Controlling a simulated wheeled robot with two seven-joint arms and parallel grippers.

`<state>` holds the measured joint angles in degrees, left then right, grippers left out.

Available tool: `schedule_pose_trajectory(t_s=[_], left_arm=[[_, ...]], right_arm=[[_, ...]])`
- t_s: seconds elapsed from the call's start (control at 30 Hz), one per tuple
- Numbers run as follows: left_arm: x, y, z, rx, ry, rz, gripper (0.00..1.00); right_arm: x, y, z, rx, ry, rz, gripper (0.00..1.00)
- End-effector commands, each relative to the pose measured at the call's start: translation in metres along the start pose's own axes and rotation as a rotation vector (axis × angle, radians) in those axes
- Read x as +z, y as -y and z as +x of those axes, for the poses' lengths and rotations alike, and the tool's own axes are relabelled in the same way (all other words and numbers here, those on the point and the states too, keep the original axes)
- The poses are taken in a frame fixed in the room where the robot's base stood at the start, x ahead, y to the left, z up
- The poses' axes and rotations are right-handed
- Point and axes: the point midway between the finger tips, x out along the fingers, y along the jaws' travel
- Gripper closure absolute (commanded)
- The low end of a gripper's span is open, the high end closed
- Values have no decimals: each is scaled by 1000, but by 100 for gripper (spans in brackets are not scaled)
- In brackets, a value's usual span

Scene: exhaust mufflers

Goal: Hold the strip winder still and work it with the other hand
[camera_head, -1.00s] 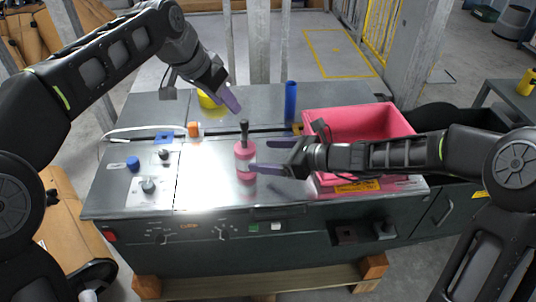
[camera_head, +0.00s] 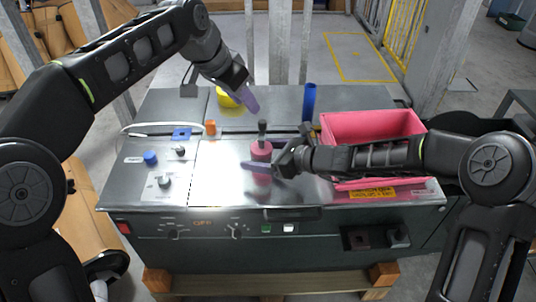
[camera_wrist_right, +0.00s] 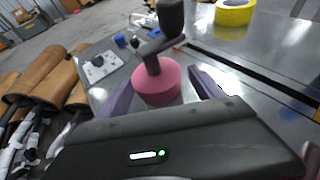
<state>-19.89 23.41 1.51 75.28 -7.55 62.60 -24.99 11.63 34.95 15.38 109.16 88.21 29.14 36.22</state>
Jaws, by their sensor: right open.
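The strip winder is a pink cylinder (camera_head: 261,153) with a dark crank and upright knob (camera_head: 262,127) on top. It stands upright on the metal bench top. In the right wrist view its pink body (camera_wrist_right: 157,82) sits between my right gripper's two purple fingers (camera_wrist_right: 160,92), with the dark knob (camera_wrist_right: 170,17) above. My right gripper (camera_head: 261,155) is open, one finger on the near side of the winder and the other partly hidden behind it. My left gripper (camera_head: 252,104) hangs above and just behind the knob, apart from it, its finger gap unclear.
A pink bin (camera_head: 370,126) stands right of the winder. A blue cylinder (camera_head: 308,102), an orange block (camera_head: 210,128) and a yellow roll (camera_head: 227,98) are behind it. Knobs and a blue cap (camera_head: 150,158) lie to the left. The bench top's front middle is clear.

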Motion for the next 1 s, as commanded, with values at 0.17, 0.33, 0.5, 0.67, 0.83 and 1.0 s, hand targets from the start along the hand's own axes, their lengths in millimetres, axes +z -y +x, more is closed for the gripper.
schedule_pose_trajectory(t_s=[0.17, 0.33, 0.5, 0.67, 0.83, 1.0], left_arm=[[0, 0, 0, 0, 0, 0, 64], [0, 0, 0, 0, 0, 0, 64], [0, 0, 0, 0, 0, 0, 64], [0, 0, 0, 0, 0, 0, 64], [0, 0, 0, 0, 0, 0, 64], [0, 0, 0, 0, 0, 0, 64]], right_arm=[[0, 0, 0, -1, 0, 0, 23], [0, 0, 0, -1, 0, 0, 32], [0, 0, 0, -1, 0, 0, 45], [0, 0, 0, -1, 0, 0, 59], [0, 0, 0, -1, 0, 0, 72], [0, 0, 0, -1, 0, 0, 86]])
